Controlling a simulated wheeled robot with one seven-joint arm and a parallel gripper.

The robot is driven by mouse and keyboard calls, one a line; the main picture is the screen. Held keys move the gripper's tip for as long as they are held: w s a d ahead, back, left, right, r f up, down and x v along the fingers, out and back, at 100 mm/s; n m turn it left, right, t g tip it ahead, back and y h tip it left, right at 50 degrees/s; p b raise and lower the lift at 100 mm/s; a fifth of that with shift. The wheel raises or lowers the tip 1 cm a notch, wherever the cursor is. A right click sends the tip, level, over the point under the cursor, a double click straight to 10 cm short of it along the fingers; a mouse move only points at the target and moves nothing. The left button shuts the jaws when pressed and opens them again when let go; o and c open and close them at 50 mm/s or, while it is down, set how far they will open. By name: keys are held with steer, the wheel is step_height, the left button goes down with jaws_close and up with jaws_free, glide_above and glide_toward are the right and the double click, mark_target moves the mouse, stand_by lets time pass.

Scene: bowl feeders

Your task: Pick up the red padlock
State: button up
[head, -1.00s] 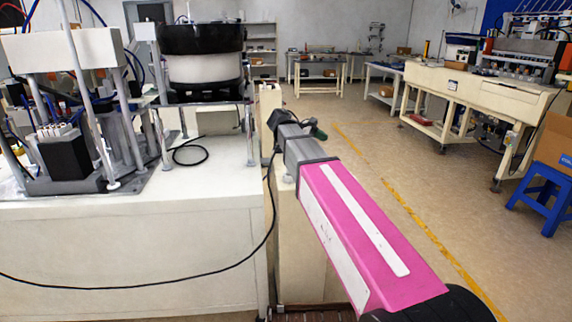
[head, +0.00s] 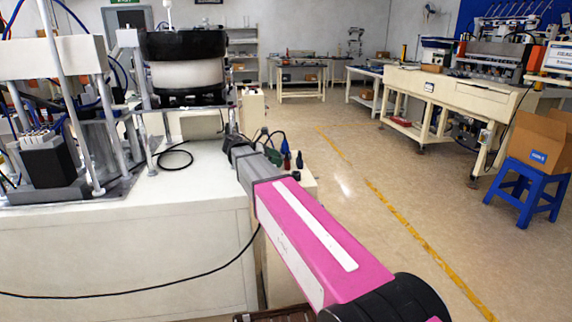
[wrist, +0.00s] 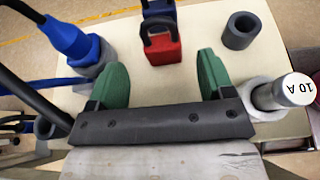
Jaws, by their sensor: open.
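The red padlock (wrist: 163,50) with its dark shackle shows at the top middle of the wrist view, on a cream table top (wrist: 190,105). My gripper (wrist: 163,77) has green fingers spread wide and empty. The padlock lies beyond the fingertips in the picture, roughly centred between them. A blue object (wrist: 158,8) is just behind the padlock; whether they touch I cannot tell. In the head view my gripper (head: 268,145) is small and partly hidden by my arm, with small red and blue items beside it.
A blue plug-like part (wrist: 70,40) in a grey holder is left of the fingers. A bowl feeder (head: 187,75) stands at the head view's left.

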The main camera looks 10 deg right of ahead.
mark_target(287, 162)
steer(key=shift+x, duration=2.75)
steer(key=shift+s+a, duration=0.1)
steer(key=shift+s, duration=0.05)
steer(key=c, duration=1.1)
